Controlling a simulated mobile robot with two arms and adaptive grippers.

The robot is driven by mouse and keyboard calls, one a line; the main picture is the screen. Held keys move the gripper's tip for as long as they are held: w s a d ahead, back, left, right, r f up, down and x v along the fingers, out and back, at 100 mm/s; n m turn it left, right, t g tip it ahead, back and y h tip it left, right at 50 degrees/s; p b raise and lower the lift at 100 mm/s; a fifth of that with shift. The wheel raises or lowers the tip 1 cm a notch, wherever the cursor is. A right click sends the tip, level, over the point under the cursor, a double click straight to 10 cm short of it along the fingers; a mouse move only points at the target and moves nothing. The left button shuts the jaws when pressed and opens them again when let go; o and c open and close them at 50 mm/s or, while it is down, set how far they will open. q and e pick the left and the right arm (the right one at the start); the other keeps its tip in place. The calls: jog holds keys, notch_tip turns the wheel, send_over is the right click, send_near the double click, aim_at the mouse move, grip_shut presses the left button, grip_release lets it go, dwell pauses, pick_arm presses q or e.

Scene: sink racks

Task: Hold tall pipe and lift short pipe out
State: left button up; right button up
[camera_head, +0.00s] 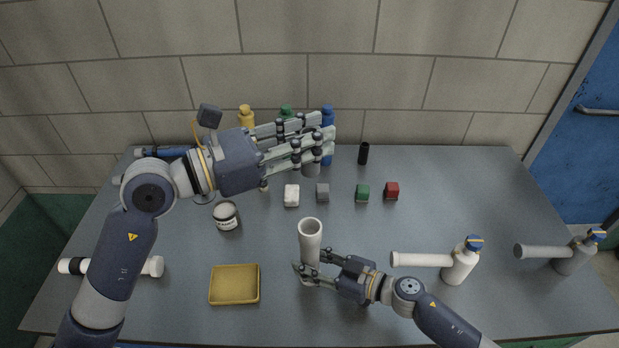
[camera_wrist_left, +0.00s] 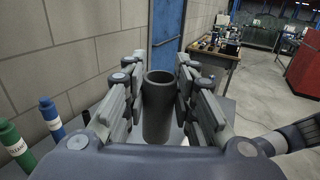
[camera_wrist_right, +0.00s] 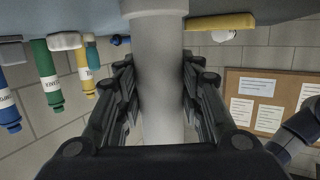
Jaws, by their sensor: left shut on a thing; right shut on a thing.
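The tall white pipe (camera_head: 310,236) stands upright at the front middle of the table with an open top. My right gripper (camera_head: 308,270) is shut on its lower part. In the right wrist view the pipe (camera_wrist_right: 158,70) runs between both fingers. The short grey pipe (camera_head: 311,170) is in my left gripper (camera_head: 322,138), behind the tall pipe and apart from it. In the left wrist view the short pipe (camera_wrist_left: 157,105) is upright between the fingers, its hollow top open. The fingers hide part of it in the head view.
A yellow tray (camera_head: 234,302) and a jar (camera_head: 226,221) lie left of the tall pipe. Small blocks (camera_head: 362,193), a black cylinder (camera_head: 363,153) and bottles (camera_head: 246,115) stand behind. Pump-like white (camera_head: 459,266) and grey (camera_head: 575,258) pieces lie at right.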

pick_arm(q)
notch_tip(320, 180, up, 10)
jog(key=shift+f, duration=0.2)
pick_arm(e)
jog(key=o, duration=1.1)
jog(key=shift+c, duration=0.2)
